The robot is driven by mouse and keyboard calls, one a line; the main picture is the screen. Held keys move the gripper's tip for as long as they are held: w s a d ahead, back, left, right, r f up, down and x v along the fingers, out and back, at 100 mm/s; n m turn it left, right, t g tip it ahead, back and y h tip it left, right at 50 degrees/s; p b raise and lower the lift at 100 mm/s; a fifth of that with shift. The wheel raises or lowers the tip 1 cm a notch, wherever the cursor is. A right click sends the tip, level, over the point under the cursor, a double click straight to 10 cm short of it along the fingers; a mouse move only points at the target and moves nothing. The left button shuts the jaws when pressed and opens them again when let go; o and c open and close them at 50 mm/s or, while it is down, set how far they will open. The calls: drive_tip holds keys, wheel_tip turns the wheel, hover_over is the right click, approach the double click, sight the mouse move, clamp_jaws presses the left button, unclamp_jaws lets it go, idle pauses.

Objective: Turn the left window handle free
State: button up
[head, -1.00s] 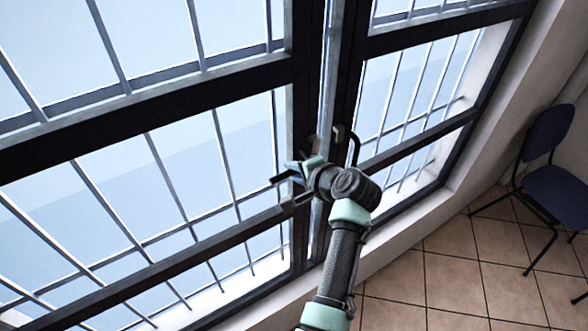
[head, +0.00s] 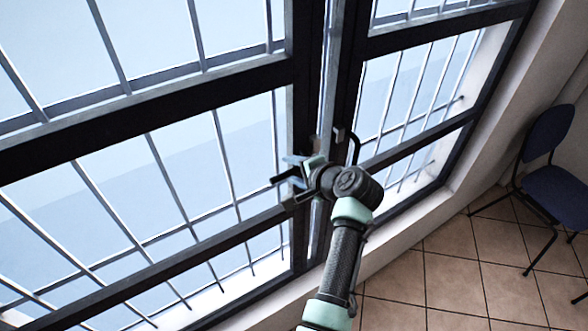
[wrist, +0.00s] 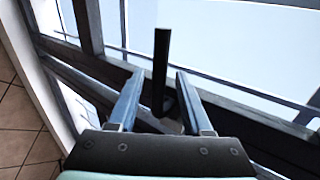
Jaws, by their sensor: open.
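A black window handle (wrist: 162,62) shows in the wrist view as a straight dark bar, upright in the picture. My gripper (wrist: 159,75) is open, with one finger on each side of this bar. Gaps show between the bar and both fingers. In the head view my gripper (head: 284,188) is at the left window's dark frame, near the middle post. There the left handle is mostly hidden by my gripper and wrist. A second black handle (head: 356,148) stands on the right window's frame, just right of my wrist.
Barred window panes (head: 80,110) fill the left and middle of the head view. A blue chair (head: 548,135) stands at the right on the tiled floor (head: 455,285). The floor between the chair and my arm is clear.

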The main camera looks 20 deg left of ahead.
drive_tip(key=b+v, duration=0.3)
drive_tip(key=v, duration=1)
